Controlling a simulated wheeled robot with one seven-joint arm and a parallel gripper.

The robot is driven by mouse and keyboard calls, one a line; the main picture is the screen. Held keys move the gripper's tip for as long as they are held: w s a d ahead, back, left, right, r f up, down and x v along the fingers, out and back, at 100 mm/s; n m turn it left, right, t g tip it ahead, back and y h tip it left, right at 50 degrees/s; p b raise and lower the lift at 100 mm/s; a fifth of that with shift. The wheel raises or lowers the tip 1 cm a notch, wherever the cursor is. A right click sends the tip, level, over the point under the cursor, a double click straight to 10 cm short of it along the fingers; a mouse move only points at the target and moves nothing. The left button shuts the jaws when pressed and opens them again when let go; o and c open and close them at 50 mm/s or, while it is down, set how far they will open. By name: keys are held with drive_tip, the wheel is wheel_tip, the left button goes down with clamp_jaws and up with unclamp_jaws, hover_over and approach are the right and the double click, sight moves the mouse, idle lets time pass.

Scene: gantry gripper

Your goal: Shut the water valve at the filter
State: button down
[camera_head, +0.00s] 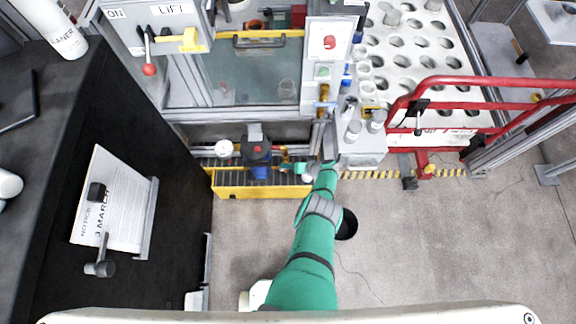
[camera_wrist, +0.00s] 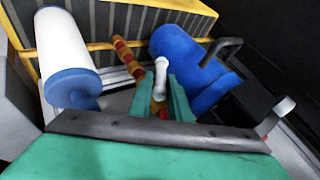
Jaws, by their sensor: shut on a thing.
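In the wrist view, my gripper (camera_wrist: 160,92) has its two green fingers on either side of a pale, upright valve lever (camera_wrist: 161,72), closed on it. The lever stands over a brass and red pipe fitting (camera_wrist: 128,60), whose lower part is partly hidden between the fingers. A white cylinder with a blue end, which looks like the filter (camera_wrist: 66,45), is to the left of the fingers. In the head view my green arm reaches down to the yellow-edged trough (camera_head: 260,192). The lever is too small there to make out.
A blue rounded body (camera_wrist: 185,58) with a dark handle sits close to the right of my fingers. A yellow rail (camera_wrist: 110,45) runs behind. In the head view, a red guard rail (camera_head: 480,82) is at right, and a dark cabinet (camera_head: 60,240) at left. Grey floor is open in front.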

drive_tip(key=shift+s+f, duration=0.1)
idle(0.3)
drive_tip(key=c, duration=1.8)
unclamp_jaws()
drive_tip(key=shift+o, duration=0.2)
drive_tip(key=shift+s+d+r, duration=0.1)
drive_tip(key=shift+d+r, duration=0.3)
drive_tip(key=shift+d, duration=0.05)
drive_tip(key=v, duration=0.9)
drive_tip(key=shift+s+r, duration=0.2)
drive_tip(key=shift+r, duration=0.05)
drive_tip(key=shift+d, duration=0.1)
